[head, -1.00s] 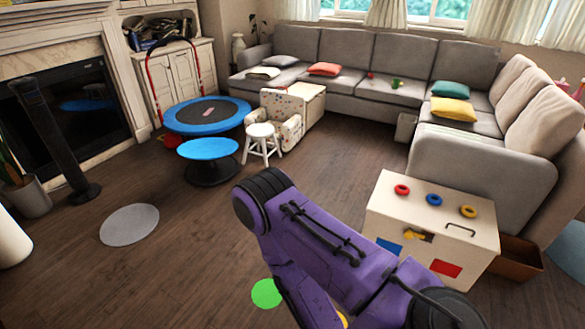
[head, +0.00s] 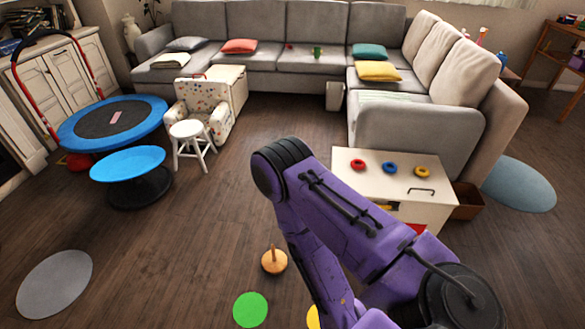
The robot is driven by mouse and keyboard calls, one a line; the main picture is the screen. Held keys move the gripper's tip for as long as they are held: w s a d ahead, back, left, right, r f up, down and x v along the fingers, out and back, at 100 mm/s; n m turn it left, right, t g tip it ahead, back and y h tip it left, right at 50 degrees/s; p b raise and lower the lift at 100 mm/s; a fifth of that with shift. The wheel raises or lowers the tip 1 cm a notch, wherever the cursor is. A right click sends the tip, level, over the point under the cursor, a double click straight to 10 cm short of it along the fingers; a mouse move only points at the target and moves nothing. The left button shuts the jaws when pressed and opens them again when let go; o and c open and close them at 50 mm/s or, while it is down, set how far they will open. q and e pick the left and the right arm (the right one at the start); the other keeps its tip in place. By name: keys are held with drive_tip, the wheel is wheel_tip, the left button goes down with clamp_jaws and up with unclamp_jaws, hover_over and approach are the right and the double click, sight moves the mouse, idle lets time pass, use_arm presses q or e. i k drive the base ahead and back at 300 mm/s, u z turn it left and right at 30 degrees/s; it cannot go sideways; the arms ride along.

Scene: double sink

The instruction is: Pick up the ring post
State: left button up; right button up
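The ring post (head: 273,262) stands upright on the wooden floor in the lower middle of the head view. It has a round orange-brown base and a short peg, with no ring on it. My purple right arm rises just right of it and hides the floor behind. Neither of my grippers shows. A red ring (head: 358,166), a blue ring (head: 390,168) and a yellow ring (head: 421,172) lie on the white chest (head: 345,180).
A green disc (head: 250,310) lies on the floor in front of the post. A white stool (head: 190,138), blue round table (head: 128,163) and trampoline (head: 112,122) stand to the left. A sofa (head: 270,60) lines the back. Floor left of the post is clear.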

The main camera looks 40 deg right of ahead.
sight(274, 262)
drive_tip(key=z, duration=0.85)
drive_tip(key=i, duration=0.75)
drive_tip(key=z, duration=0.75)
drive_tip(key=i, duration=0.45)
